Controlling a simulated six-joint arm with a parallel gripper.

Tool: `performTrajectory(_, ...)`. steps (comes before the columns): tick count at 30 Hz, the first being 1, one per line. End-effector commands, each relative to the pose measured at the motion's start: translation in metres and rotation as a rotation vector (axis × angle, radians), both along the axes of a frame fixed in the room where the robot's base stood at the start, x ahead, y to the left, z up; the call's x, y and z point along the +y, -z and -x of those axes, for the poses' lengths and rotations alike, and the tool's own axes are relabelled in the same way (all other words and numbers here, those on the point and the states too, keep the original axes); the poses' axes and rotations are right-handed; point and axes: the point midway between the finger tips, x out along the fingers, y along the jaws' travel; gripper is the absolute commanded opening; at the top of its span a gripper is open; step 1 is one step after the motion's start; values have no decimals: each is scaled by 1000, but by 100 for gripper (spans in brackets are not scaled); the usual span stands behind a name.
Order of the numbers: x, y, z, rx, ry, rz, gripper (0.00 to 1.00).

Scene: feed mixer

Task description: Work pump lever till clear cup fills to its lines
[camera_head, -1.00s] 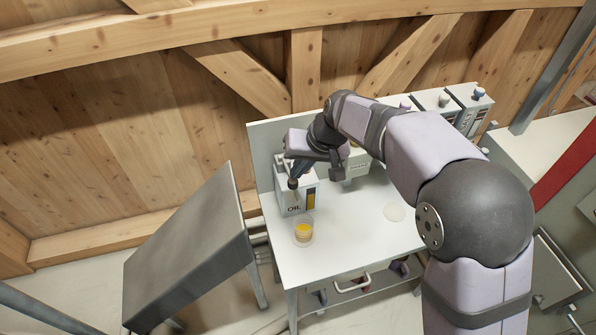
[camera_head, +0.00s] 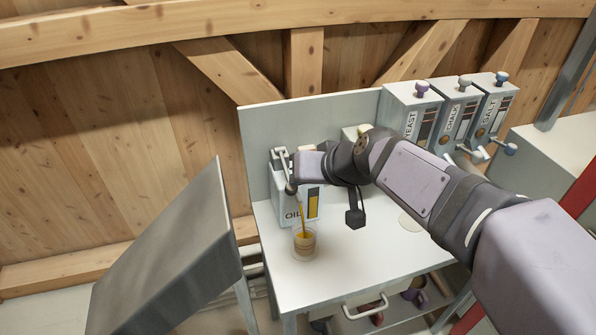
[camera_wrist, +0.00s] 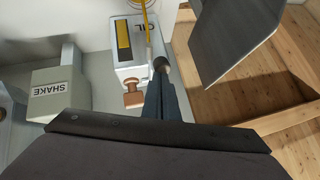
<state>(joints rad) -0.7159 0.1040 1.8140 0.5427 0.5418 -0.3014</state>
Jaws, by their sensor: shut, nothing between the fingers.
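The white oil dispenser (camera_head: 282,208) stands on the white table, with a yellow sight window on its front. Its pump lever ends in a dark round knob (camera_head: 290,188); the knob also shows in the wrist view (camera_wrist: 161,65). A thin amber stream falls into the clear cup (camera_head: 305,245), which stands in front of the dispenser and holds amber oil. Ring lines show on the cup, but the level against them is too small to read. My gripper (camera_wrist: 160,84) is shut and empty, its tips at the knob; I cannot tell if they touch.
A grey box marked SHAKE (camera_wrist: 60,95) stands beside the dispenser. Yeast (camera_head: 410,115), chalk (camera_head: 455,118) and salt (camera_head: 493,105) dispensers stand at the back right. A tilted grey metal panel (camera_head: 170,250) is close on the left. The table front (camera_head: 350,275) is clear.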

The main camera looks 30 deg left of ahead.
Motion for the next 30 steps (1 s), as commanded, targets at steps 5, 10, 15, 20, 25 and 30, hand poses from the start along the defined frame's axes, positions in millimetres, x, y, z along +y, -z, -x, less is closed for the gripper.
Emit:
performTrajectory(5,0,9,0,3,0,2,0)
performTrajectory(10,0,12,1,4,0,4,0)
performTrajectory(15,0,14,1,5,-1,5,0)
performTrajectory(20,0,14,1,7,-1,6,0)
performTrajectory(25,-1,15,1,8,-1,7,0)
performTrajectory(30,-1,16,1,10,-2,9,0)
